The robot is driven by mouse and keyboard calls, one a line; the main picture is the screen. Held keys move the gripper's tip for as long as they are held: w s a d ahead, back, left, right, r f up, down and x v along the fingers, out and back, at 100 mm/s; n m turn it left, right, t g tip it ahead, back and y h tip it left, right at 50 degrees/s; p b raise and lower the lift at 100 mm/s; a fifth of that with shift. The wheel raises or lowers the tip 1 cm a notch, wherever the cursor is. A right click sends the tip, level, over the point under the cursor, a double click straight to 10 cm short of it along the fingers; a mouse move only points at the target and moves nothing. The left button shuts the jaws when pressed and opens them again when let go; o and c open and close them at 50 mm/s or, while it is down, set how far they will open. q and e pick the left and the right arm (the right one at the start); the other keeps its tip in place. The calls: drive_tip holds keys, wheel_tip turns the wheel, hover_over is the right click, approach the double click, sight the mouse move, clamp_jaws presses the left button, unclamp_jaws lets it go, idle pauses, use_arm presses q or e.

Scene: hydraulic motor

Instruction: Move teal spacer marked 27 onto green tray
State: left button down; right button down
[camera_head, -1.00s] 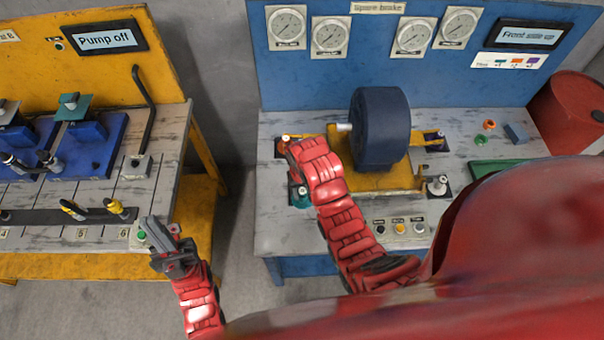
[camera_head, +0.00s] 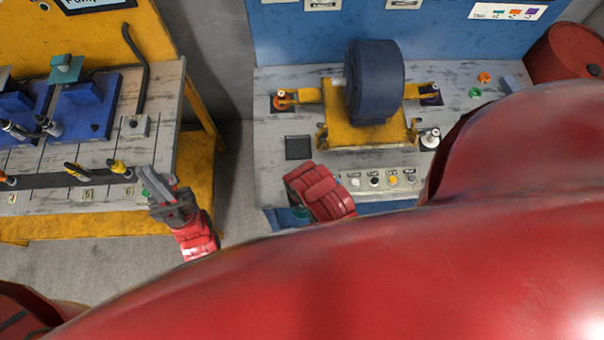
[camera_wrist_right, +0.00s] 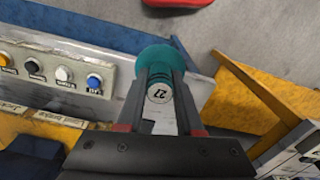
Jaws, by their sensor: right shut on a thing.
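The teal spacer marked 27 (camera_wrist_right: 160,78) is between the fingers of my right gripper (camera_wrist_right: 161,92) in the right wrist view. Its white top with the number faces the camera, and a wider teal flange shows beyond the fingertips. In the head view only a bit of teal (camera_head: 300,213) shows beside my right arm at the bench's front edge; the right fingers are hidden there. My left gripper (camera_head: 160,186) is by the front right corner of the yellow bench, away from the spacer; its finger gap is unclear. The green tray is hidden behind my red body.
A dark blue drum (camera_head: 375,82) on a yellow mount (camera_head: 368,132) stands mid-bench. An empty dark square pad (camera_head: 298,147) lies left of it. A row of buttons (camera_head: 374,181) lines the front. Small green (camera_head: 475,92) and orange (camera_head: 484,77) rings lie at the right.

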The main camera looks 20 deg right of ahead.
drive_tip(key=shift+s+a, duration=0.1)
drive_tip(key=shift+s, duration=0.7)
drive_tip(key=s+d+p, duration=0.1)
drive_tip(key=s+d, duration=0.3)
drive_tip(key=d, duration=1)
drive_tip(key=shift+d, duration=0.2)
